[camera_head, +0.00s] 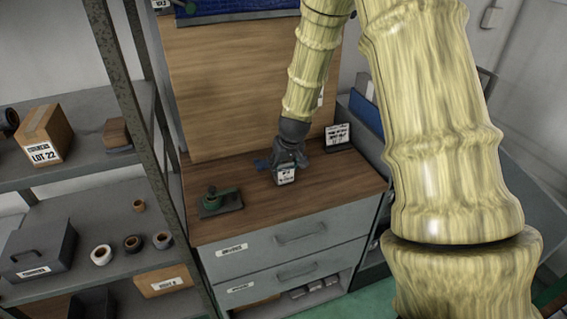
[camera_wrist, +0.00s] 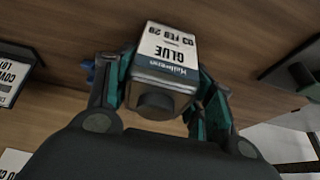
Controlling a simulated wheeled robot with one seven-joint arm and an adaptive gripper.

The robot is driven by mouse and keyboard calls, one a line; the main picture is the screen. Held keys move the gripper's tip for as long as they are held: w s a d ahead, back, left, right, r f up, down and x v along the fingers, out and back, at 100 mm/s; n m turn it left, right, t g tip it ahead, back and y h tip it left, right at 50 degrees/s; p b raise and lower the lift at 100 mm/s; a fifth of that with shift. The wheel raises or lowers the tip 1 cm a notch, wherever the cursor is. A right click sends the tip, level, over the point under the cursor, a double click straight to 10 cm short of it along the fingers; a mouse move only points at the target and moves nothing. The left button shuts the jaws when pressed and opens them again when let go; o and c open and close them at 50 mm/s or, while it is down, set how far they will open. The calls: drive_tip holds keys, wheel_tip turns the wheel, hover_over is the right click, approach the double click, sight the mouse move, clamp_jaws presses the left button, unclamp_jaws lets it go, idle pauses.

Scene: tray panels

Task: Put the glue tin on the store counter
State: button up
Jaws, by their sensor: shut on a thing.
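The glue tin (camera_wrist: 163,62) shows in the wrist view with a white label reading GLUE and a dark round cap facing the camera. My gripper (camera_wrist: 160,95) has a teal-padded finger on either side of the tin and is shut on it. In the head view my gripper (camera_head: 289,163) points down at the wooden counter top (camera_head: 335,184). The tin (camera_head: 285,176) is at its fingertips, at or just above the wood; I cannot tell whether it touches. The gripper hides the tin's upper part.
A green tool on a dark base (camera_head: 221,201) stands to the left on the counter. A labelled sign (camera_head: 338,135) stands at the back right. A shelf rack with a LOT 22 box (camera_head: 45,134) is further left.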

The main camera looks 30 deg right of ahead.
drive_tip(key=shift+a+r, duration=0.1)
drive_tip(key=o, duration=1.2)
drive_tip(key=shift+f, duration=0.2)
drive_tip(key=shift+o, duration=0.2)
drive_tip(key=shift+r, duration=0.2)
drive_tip(key=b+v, duration=0.2)
drive_tip(key=v, duration=1)
drive_tip(key=shift+s, duration=0.15)
drive_tip(key=shift+f, duration=0.1)
